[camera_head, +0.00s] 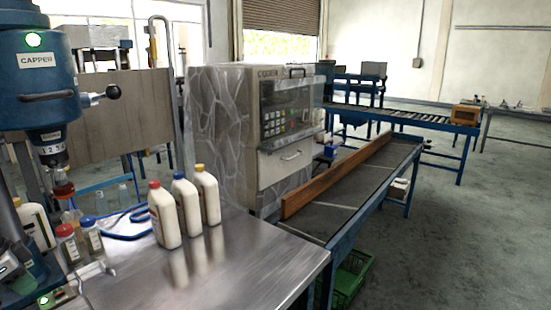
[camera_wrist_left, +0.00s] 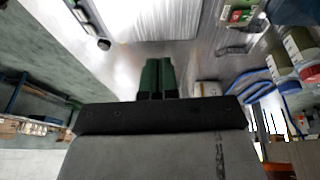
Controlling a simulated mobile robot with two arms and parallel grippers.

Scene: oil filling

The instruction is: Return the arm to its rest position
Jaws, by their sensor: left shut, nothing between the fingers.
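My left gripper (camera_wrist_left: 157,64) shows in the left wrist view as two green fingers side by side, touching, with nothing between them. They are in front of the dark palm bar, with the shiny metal table behind them. My right gripper does not show in either view.
The metal table (camera_head: 225,268) holds three white bottles (camera_head: 185,208) with red, blue and yellow caps. The capper (camera_head: 38,90) stands at the left, with small jars (camera_head: 72,246) below it. A stone-patterned machine (camera_head: 225,135) and a conveyor (camera_head: 345,205) stand beyond. The right floor is clear.

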